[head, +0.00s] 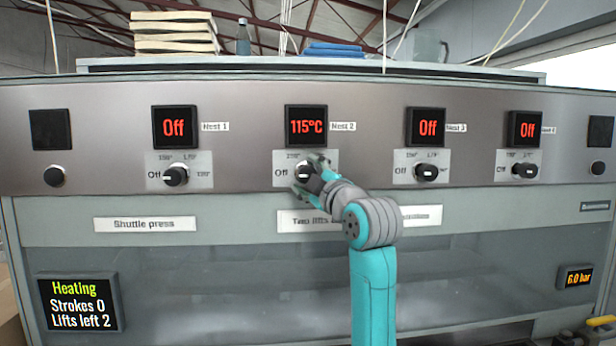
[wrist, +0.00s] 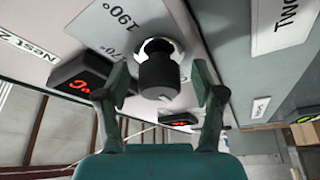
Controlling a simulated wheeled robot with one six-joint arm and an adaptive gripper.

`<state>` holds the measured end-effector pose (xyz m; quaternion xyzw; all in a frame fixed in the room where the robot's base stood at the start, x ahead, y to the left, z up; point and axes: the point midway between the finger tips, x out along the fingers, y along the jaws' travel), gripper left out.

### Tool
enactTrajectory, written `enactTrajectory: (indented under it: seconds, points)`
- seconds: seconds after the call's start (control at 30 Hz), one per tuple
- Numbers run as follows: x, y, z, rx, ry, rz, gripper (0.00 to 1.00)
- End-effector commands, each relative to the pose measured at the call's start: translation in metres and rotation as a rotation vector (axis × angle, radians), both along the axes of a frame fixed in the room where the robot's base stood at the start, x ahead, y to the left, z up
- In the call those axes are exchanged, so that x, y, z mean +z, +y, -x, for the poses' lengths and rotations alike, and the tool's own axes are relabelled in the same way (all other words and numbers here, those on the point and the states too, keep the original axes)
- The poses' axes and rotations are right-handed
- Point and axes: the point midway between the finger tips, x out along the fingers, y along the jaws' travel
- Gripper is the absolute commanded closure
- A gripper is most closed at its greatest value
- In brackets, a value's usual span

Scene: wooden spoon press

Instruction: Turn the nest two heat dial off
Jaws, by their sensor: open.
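The nest two heat dial (head: 302,171) is a black knob on a pale scale plate, under the display (head: 306,126) that reads 115°C in red. Its scale is partly hidden by my gripper; "Off" shows at its left. My gripper (head: 311,177) is open at this dial, one finger above and one below in the head view. In the wrist view the dial (wrist: 159,72) stands out from the plate between the two open fingers of my gripper (wrist: 162,88), with gaps visible at both sides. Whether a finger touches it elsewhere I cannot tell.
Similar dials for nest 1 (head: 176,176), nest 3 (head: 427,172) and nest 4 (head: 525,171) sit along the same panel, their displays reading Off. A status screen (head: 78,303) at lower left reads Heating, Strokes 0, Lifts left 2. A pressure display (head: 577,278) reads 6.0 bar.

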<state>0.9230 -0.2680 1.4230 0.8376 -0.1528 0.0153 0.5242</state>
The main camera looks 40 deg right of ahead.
Motion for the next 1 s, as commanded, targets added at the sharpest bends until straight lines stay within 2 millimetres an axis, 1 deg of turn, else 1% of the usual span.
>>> enactTrajectory:
  seconds: [0.17,0.4,0.6,0.8,1.0]
  points:
    - [-0.004,0.005,0.021,0.0,-0.001,0.0,0.32]
    - [-0.013,0.016,0.067,-0.001,-0.002,0.001,0.32]
    - [-0.019,0.024,0.097,0.0,-0.001,0.0,0.32]
    - [-0.022,0.028,0.111,0.0,-0.001,0.001,0.32]
    - [-0.022,0.028,0.112,0.0,0.0,0.0,0.32]
